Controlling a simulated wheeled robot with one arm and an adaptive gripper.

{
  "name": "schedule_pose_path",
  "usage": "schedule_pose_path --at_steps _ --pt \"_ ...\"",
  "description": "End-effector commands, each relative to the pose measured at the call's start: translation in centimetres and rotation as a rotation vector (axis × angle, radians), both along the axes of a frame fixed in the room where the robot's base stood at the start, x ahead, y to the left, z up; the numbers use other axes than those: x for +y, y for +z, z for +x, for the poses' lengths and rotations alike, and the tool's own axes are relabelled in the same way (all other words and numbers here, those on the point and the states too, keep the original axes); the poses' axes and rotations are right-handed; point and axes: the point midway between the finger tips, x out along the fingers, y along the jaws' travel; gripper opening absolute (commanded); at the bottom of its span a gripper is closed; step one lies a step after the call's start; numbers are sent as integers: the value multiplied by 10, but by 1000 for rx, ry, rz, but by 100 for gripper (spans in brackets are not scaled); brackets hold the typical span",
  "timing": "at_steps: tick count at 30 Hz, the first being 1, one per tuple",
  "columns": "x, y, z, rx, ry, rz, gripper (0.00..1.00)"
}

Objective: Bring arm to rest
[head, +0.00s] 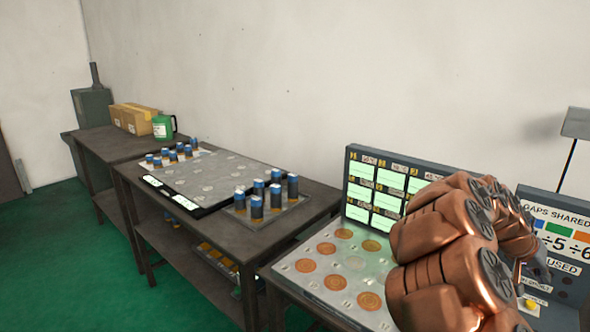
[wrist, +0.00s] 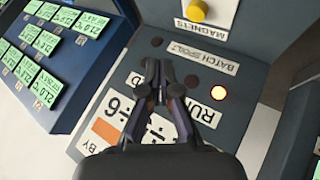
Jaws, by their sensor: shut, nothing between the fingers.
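My copper-coloured arm (head: 445,245) is folded up at the right of the head view, in front of the panels there. My gripper (wrist: 165,75) shows in the wrist view, its dark fingers shut with nothing between them. It hangs over a blue-grey control panel (wrist: 262,42) with labels reading "BATCH SPOILT", "MAGNETS" and "RUN". A yellow knob (wrist: 197,11) and a lit lamp (wrist: 219,93) are on that panel. In the head view the gripper is hidden behind the arm.
A plate with orange discs (head: 306,265) lies left of my arm, below a board of green displays (head: 372,197). Further left, a dark table (head: 322,200) bears a grey plate (head: 215,177) and blue-topped cylinders (head: 257,207). Boxes (head: 135,117) and a green jug (head: 163,127) stand behind. Green floor (head: 60,260) is open at left.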

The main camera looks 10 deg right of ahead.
Motion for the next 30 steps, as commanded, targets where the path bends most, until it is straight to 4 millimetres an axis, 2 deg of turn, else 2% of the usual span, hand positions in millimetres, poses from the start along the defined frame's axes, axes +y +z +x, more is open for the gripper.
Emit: schedule_pose_path --at_steps 5,9,13,20,26,30 --pt "41 18 -2 -9 17 44 0" --pt "91 28 -11 -13 46 118 0" --pt "141 30 -21 -10 91 202 0" --pt "234 22 -43 20 214 374 0" --pt "316 9 -73 81 366 534 0" --pt "371 -2 -102 150 493 646 0"
